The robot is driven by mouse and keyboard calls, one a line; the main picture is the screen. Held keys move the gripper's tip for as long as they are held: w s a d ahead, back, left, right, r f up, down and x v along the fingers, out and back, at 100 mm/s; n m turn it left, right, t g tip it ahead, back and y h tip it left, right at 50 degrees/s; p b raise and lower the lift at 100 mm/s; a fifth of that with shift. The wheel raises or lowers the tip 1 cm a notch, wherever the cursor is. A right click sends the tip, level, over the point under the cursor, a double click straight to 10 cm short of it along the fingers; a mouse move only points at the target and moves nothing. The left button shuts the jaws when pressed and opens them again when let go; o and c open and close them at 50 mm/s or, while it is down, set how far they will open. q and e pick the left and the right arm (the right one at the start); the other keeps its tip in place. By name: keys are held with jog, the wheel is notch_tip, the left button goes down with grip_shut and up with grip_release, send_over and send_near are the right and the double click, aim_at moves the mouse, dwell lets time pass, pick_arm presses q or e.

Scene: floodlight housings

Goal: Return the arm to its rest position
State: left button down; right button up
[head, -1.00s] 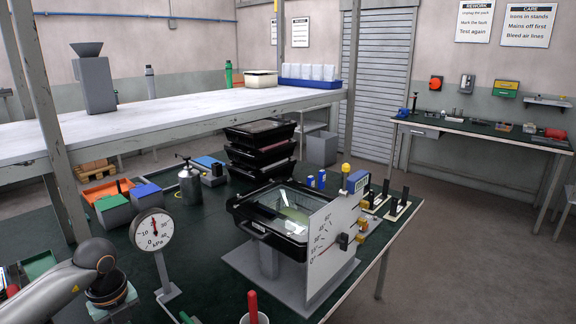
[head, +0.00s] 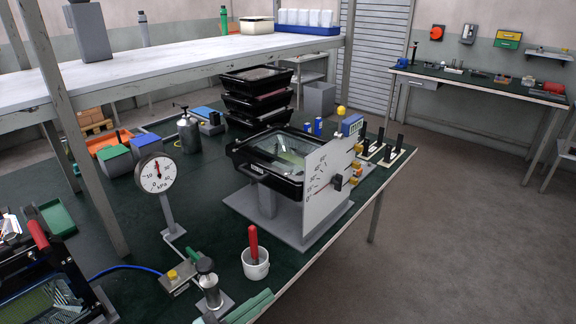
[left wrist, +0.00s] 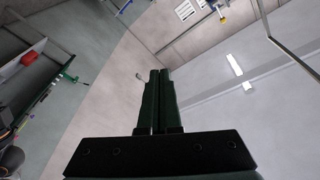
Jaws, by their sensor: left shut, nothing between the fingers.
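My left gripper (left wrist: 159,75) shows in the left wrist view. Its two dark fingers lie side by side, shut and empty, clear of any object. I cannot make out the left arm or gripper in the head view. My right gripper is in neither current view.
The dark green bench holds a pressure gauge (head: 157,173), a tilt stand with a black housing (head: 272,157), stacked housings (head: 257,97) and a white cup with a red handle (head: 256,265). Another housing (head: 50,275) sits lower left. Open floor (head: 450,240) lies right.

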pick_arm(q)
jog(key=s+a+f+n+t+y, duration=0.1)
jog(key=s+a+f+n+y, duration=0.1)
jog(key=a+f+n+y, duration=0.3)
jog(key=s+a+f+n+t+y, duration=0.1)
jog(key=s+a+f+n+y, duration=0.25)
jog(key=f+n+y, duration=0.3)
jog(key=s+a+f+n+g+y, duration=0.1)
jog(key=s+a+f+n+g, duration=0.2)
jog(key=s+f, duration=0.7)
jog(key=shift+s+f+n+g, duration=0.2)
jog(key=shift+n+g, duration=0.25)
jog(key=shift+g, duration=0.65)
jog(key=shift+w, duration=0.1)
